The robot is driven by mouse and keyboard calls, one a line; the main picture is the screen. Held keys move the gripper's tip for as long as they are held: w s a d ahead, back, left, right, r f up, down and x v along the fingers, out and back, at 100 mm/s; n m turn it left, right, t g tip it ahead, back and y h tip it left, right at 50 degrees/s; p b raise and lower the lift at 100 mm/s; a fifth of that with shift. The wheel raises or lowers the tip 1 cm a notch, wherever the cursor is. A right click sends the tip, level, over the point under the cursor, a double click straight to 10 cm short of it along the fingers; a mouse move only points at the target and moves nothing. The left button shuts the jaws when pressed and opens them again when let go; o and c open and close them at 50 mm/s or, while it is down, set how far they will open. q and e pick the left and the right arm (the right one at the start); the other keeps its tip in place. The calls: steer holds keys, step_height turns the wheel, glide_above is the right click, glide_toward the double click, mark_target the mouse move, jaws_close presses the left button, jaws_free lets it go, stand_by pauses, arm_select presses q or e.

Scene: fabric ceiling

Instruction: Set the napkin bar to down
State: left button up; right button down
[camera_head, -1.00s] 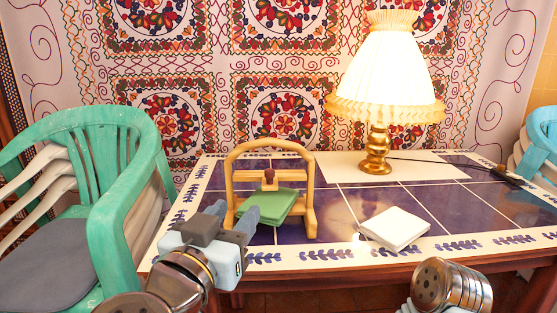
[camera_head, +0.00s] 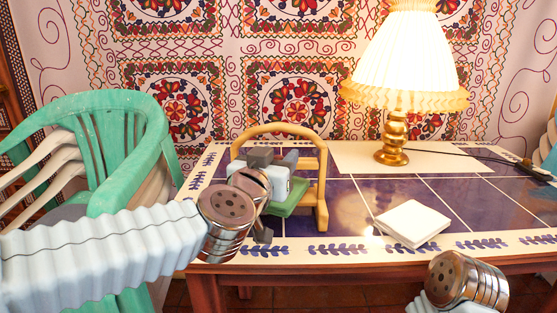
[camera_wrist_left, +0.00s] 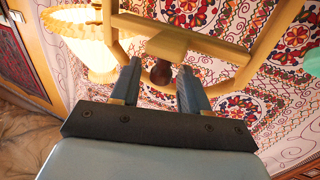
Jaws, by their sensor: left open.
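The napkin holder is an arched wooden frame (camera_head: 322,190) standing on the tiled table, with green napkins (camera_head: 290,203) in it. My left gripper (camera_head: 294,161) is at the holder, over the napkins, and covers most of the bar in the head view. In the left wrist view the wooden napkin bar (camera_wrist_left: 178,42) crosses just ahead of the fingers. Its dark round knob (camera_wrist_left: 161,72) appears in the gap between the open fingertips (camera_wrist_left: 160,66). I cannot tell whether a finger touches it. My right gripper is not in view.
A lit lamp (camera_head: 396,140) with a gold base stands at the back of the table. White napkins (camera_head: 412,223) lie at the front right of the blue tiled table (camera_head: 345,208). Stacked green and white chairs (camera_head: 120,120) stand at the left.

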arm_select(q)
steer(key=shift+w+d, duration=0.1)
steer(key=shift+w, duration=0.2)
jaws_close()
